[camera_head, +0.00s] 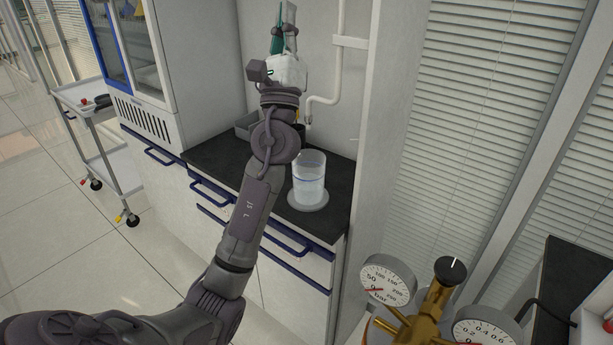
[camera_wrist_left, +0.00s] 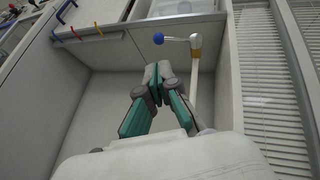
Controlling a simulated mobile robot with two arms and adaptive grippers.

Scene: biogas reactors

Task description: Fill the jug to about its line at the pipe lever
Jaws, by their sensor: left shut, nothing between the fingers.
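The clear jug (camera_head: 309,172) stands upright on a pale round disc (camera_head: 308,203) on the dark counter. A blue line runs around the jug; its lower part looks paler, but I cannot tell the fill level. A white pipe (camera_head: 335,75) runs down the wall behind it and bends to an outlet. My left gripper (camera_head: 286,12) is raised high against the wall, above and left of the jug. In the left wrist view the gripper (camera_wrist_left: 158,68) is shut and empty. The lever with a blue ball (camera_wrist_left: 158,38) shows just beyond its fingertips, joined to the pipe (camera_wrist_left: 195,75). The right gripper is not visible.
A grey tray (camera_head: 246,124) sits at the back of the counter (camera_head: 215,158). A cabinet (camera_head: 145,50) stands left, with a wheeled cart (camera_head: 90,125) beyond it. Pressure gauges (camera_head: 388,280) and a brass valve (camera_head: 425,308) are in the right foreground.

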